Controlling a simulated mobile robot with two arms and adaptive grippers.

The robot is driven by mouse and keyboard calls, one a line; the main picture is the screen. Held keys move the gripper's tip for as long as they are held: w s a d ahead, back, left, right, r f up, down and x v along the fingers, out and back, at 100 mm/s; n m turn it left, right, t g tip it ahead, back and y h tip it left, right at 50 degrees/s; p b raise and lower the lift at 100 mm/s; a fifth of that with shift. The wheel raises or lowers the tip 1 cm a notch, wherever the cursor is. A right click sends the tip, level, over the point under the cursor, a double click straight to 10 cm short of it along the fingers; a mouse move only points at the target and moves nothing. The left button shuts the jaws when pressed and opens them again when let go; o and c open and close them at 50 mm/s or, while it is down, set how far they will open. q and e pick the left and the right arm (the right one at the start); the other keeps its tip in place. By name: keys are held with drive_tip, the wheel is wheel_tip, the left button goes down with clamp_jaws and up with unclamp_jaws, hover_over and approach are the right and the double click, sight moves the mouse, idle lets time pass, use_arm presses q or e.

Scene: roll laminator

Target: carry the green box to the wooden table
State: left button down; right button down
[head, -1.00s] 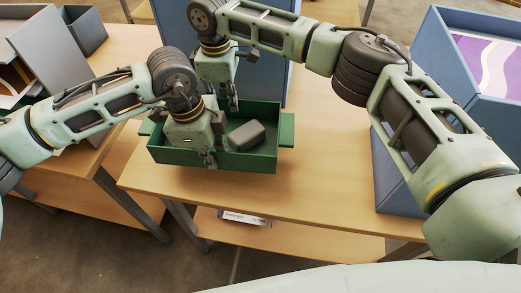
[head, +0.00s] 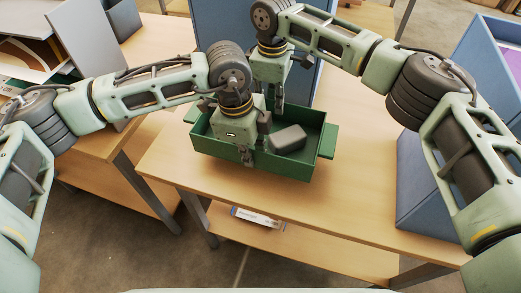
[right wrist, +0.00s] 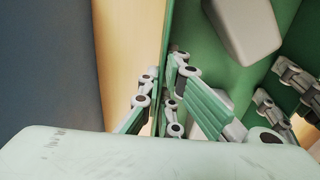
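The green box (head: 300,168) is an open tray with side handles, over the light wooden table (head: 345,210) in the head view. I cannot tell whether it touches the tabletop. A dark grey rounded block (head: 288,139) lies inside it. My left gripper (head: 255,146) is shut on the near wall, one finger outside and one inside. My right gripper (head: 278,103) is at the far wall. In the right wrist view, its fingers (right wrist: 168,105) straddle the wall of the green box (right wrist: 185,25) and look closed on it. The left gripper's fingers (right wrist: 285,92) show at the right there.
A tall blue panel (head: 215,30) stands behind the box and a blue bin (head: 425,190) stands to the right. Another wooden table (head: 95,140) with grey panels is at left, across a gap. A small white carton (head: 257,217) lies on the lower shelf.

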use_arm(q)
drive_tip(key=shift+s+f, duration=0.1)
drive_tip(key=shift+f, duration=0.05)
use_arm(e)
drive_tip(key=shift+w, duration=0.15)
